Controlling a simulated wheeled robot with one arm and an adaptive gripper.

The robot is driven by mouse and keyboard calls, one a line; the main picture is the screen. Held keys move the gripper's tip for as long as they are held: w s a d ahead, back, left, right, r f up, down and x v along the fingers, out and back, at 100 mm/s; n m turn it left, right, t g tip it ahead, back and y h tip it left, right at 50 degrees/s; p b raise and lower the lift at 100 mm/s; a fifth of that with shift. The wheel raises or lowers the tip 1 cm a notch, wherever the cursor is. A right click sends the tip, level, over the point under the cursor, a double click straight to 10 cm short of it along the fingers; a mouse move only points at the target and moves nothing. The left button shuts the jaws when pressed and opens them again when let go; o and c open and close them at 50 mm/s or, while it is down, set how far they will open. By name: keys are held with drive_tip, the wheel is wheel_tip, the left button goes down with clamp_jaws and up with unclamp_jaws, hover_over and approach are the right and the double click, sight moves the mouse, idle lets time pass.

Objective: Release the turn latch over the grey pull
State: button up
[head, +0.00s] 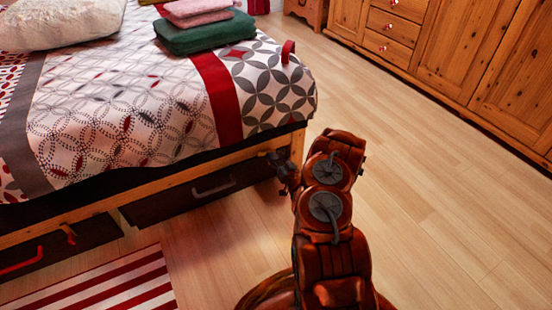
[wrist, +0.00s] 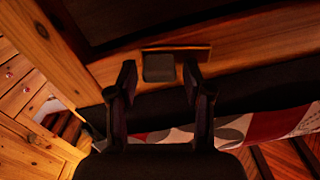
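The dark drawer with the grey pull (head: 213,187) sits under the bed, in the right part of its side, and looks shut. In the wrist view, a turn latch (wrist: 159,68) shows as a dark grey block with a brown bar along its upper edge, on the wooden bed rail (wrist: 117,70). My gripper (wrist: 160,80) is open, with one finger on each side of the block; I cannot tell whether they touch it. In the head view, my gripper (head: 279,166) is at the rail near the bed's right corner, and the latch there is not clearly visible.
A second drawer with a red pull (head: 20,262) and its own orange latch (head: 68,234) is at left. A striped rug (head: 105,288) lies before the bed. Wooden cabinets (head: 430,45) line the back right. Floor between bed and cabinets is clear.

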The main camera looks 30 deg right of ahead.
clamp_jaws()
drive_tip(key=shift+r+n+p, duration=0.3)
drive_tip(key=shift+r+p, duration=0.05)
drive_tip(key=shift+p, duration=0.75)
drive_tip(key=n+p, duration=0.1)
drive_tip(key=p, duration=0.2)
drive_tip(key=shift+r, duration=0.25)
drive_tip(key=shift+r+n+p, duration=0.1)
drive_tip(key=shift+n+p, duration=0.6)
drive_tip(key=shift+p, duration=0.35)
drive_tip(key=shift+o, duration=1.3)
unclamp_jaws()
